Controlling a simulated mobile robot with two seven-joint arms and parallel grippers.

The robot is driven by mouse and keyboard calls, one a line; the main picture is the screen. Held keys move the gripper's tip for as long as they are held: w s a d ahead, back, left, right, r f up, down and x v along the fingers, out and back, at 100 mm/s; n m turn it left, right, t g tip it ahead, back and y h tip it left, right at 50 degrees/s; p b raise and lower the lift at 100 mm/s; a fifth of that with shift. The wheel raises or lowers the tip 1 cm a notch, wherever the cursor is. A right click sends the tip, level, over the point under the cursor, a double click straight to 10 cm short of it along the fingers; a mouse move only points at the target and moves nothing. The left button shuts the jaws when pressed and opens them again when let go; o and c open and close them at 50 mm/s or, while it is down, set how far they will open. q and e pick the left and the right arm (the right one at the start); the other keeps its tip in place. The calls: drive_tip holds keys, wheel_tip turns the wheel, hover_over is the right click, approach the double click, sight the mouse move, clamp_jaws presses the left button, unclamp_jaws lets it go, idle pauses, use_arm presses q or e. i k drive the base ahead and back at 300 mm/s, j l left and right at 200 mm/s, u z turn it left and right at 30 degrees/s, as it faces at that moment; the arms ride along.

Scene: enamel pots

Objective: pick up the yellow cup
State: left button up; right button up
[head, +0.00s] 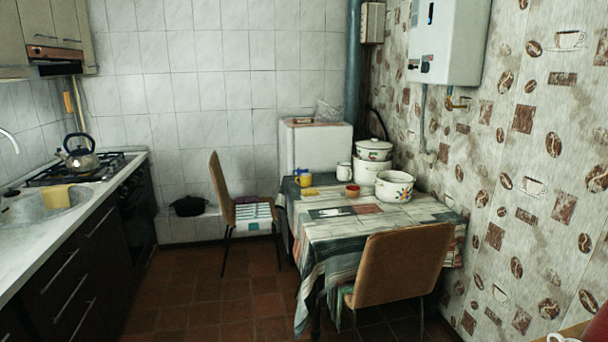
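A yellow cup (303,180) stands near the far left corner of the table, on the patterned tablecloth (376,235). It looks upright, with a pale upper part, and is small in the head view. A flat yellow item (310,191) lies just in front of it. Neither of my grippers shows in the head view. The table is across the room from me.
A small red bowl (352,190), a white mug (344,171) and several white enamel pots (394,187) stand right of the cup. One chair (400,265) blocks the table's near side; another (222,190) stands at its left. Tiled floor (200,300) is open between counter and table.

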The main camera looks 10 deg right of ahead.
sight(303, 180)
drive_tip(key=i+l, duration=1.95)
